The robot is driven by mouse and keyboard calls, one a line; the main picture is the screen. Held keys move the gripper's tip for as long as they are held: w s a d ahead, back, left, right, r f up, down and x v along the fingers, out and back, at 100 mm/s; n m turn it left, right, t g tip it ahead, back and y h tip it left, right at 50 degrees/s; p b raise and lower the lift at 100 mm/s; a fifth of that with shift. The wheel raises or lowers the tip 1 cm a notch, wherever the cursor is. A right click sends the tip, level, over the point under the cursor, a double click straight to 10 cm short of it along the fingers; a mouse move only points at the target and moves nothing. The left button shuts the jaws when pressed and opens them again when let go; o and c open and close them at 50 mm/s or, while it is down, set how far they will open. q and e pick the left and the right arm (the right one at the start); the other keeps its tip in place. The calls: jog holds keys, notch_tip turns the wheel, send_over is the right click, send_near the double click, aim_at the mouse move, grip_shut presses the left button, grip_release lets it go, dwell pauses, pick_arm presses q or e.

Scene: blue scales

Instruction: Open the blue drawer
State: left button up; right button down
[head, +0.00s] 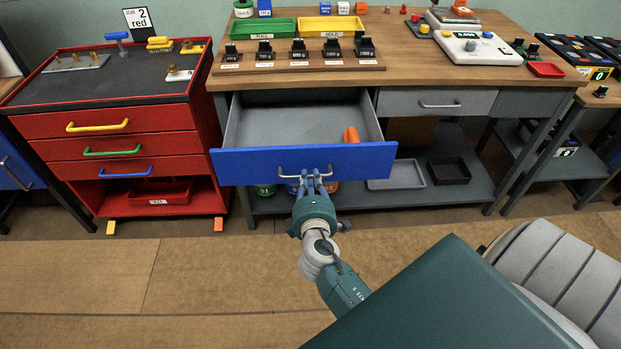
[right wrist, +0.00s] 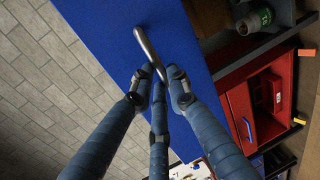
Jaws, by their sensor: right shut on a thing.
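The blue drawer (head: 240,166) under the wooden workbench stands well out, with its grey inside showing and an orange object (head: 351,135) lying in it. Its front carries a metal bar handle (head: 289,175). My right gripper (head: 311,178) is at the front of the drawer, shut on the right part of that handle. In the right wrist view, the fingers (right wrist: 160,82) close around the lower end of the handle (right wrist: 147,46) against the blue front (right wrist: 105,25). My left gripper is not in view.
A red cabinet (head: 110,122) with yellow, green and blue handles stands left of the bench. A grey drawer (head: 407,103) to the right is closed. Grey and black trays (head: 398,175) lie on the lower shelf. The brown floor (head: 200,275) before the bench is clear.

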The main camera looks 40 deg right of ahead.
jog(key=c, duration=1.7)
grip_release()
jog(key=shift+o, duration=0.2)
jog(key=v, duration=1.2)
jog(key=s+a+f+m+g+y, duration=0.1)
jog(key=s+a+f+g+y, duration=0.2)
jog(key=f, duration=0.9)
jog(key=s+a+f+g+y, duration=0.15)
jog(key=s+a+f, duration=0.3)
jog(key=f, duration=0.65)
jog(key=s+a+f+m+g+y, duration=0.1)
jog(key=s+a+f+g+y, duration=0.2)
jog(key=f, duration=0.9)
jog(key=s+d+f+m+g, duration=0.1)
jog(key=s+f+m, duration=0.1)
jog(key=s+f, duration=0.3)
jog(key=s+d+f+m+g, duration=0.2)
jog(key=s+f, duration=0.3)
jog(key=s, duration=0.7)
jog(key=s+d+f+m+g, duration=0.1)
jog(key=s+f+m, duration=0.2)
jog(key=s+f, duration=0.3)
jog(key=s, duration=0.3)
jog(key=shift+s+d+g+y, duration=0.25)
jog(key=shift+s+g+y, duration=0.1)
